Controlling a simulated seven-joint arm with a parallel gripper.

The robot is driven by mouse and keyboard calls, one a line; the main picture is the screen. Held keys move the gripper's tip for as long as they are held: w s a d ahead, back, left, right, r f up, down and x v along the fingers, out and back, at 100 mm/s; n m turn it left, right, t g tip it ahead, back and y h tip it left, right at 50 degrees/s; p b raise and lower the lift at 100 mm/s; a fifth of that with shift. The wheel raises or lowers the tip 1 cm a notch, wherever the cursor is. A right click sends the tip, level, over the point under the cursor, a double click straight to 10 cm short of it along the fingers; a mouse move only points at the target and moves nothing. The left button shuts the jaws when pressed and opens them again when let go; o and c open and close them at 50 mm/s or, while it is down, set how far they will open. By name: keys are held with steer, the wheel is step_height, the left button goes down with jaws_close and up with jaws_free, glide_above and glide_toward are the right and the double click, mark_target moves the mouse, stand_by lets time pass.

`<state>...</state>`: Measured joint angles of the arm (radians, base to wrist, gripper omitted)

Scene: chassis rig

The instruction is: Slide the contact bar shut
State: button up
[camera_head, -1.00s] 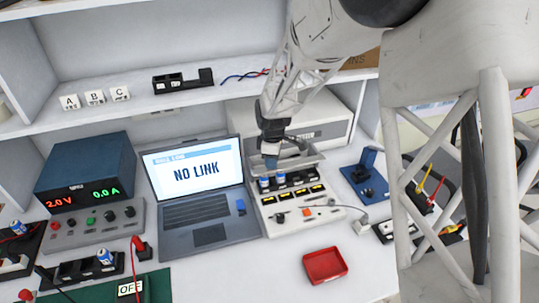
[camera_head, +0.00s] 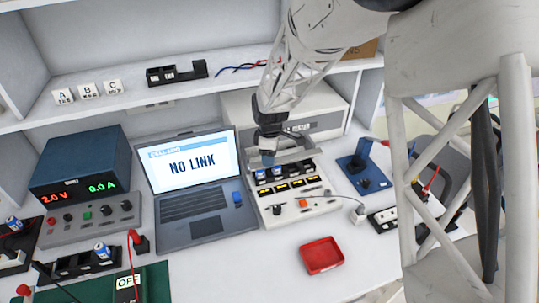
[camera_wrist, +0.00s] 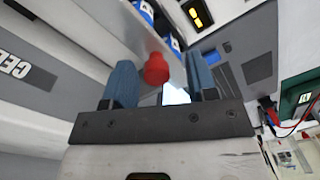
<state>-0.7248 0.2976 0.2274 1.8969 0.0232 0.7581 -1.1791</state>
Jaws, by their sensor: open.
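The cell tester (camera_head: 300,205) is a pale box right of the laptop, with small blue-and-white cells (camera_head: 277,172) in a row of dark slots and lit yellow displays in front. The grey contact bar (camera_head: 296,153) lies behind and above the cells, partly hidden by my gripper (camera_head: 268,158). In the wrist view the bar (camera_wrist: 130,30) runs diagonally and its red knob (camera_wrist: 156,68) appears between the two blue fingertips of my gripper (camera_wrist: 161,77). The fingers are open, with a gap on each side of the knob. Contact with the knob cannot be made out.
The laptop (camera_head: 190,164) reads NO LINK. A red tray (camera_head: 321,255) lies in front of the tester, a blue stand (camera_head: 362,170) to its right. A shelf (camera_head: 180,101) runs behind. Bare table surrounds the red tray.

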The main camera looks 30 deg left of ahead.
steer(key=shift+w+r, duration=0.15)
steer(key=shift+r, duration=3.75)
steer(key=shift+d+r, duration=0.1)
steer(key=shift+d, duration=0.05)
steer(key=s+d+r+m, duration=0.25)
steer(key=d+r, duration=0.25)
steer(key=d, duration=0.5)
steer(key=s+d+r+m+t, duration=0.1)
steer(key=d+r+m, duration=0.3)
steer(key=d, duration=0.6)
steer(key=s+d+r+m, duration=0.2)
steer(key=d+r+m, duration=0.25)
steer(key=d, duration=0.55)
steer(key=s+d+r+m+t, duration=0.2)
steer(key=s+d+m, duration=0.8)
steer(key=s+d, duration=1)
steer(key=shift+s+r+m, duration=0.15)
steer(key=shift+s+m, duration=0.25)
steer(key=shift+s, duration=0.3)
